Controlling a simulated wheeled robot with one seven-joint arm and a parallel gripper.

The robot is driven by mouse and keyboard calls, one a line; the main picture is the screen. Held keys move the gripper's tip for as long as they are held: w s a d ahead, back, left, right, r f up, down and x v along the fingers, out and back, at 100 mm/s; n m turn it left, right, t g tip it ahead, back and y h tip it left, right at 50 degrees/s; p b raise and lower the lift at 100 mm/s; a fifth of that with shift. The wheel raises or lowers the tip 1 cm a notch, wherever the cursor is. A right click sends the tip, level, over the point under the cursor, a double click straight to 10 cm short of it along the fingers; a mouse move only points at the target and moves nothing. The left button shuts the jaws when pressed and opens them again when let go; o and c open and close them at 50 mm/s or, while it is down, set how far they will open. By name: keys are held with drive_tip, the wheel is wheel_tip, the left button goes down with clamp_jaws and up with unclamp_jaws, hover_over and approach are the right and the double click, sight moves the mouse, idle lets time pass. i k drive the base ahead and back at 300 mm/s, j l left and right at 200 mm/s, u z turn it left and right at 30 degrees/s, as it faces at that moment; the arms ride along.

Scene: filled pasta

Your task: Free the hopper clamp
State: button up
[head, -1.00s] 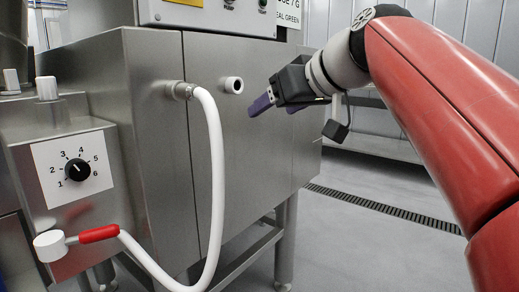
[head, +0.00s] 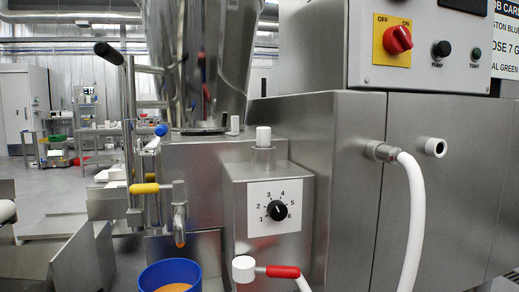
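The steel hopper (head: 205,70) stands on top of the machine, and its upper part runs out of the head view. Its narrow base sits on the steel body (head: 195,165). A small white post (head: 234,124) is beside the base on the right. Left of the hopper is a rod with a black grip (head: 108,51), and lower a small blue-tipped lever (head: 161,130). I cannot tell which of these parts is the hopper clamp or whether it is fastened. My gripper is outside this view.
A numbered dial (head: 278,211) sits on the front box. A yellow-handled lever (head: 145,188) is by a spout above a blue tub (head: 170,275). A red-handled valve (head: 283,271) and white hose (head: 413,225) are low right. A red switch (head: 398,40) is upper right.

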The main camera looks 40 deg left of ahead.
sight(164, 131)
drive_tip(key=i+u, duration=0.1)
drive_tip(key=u, duration=1.3)
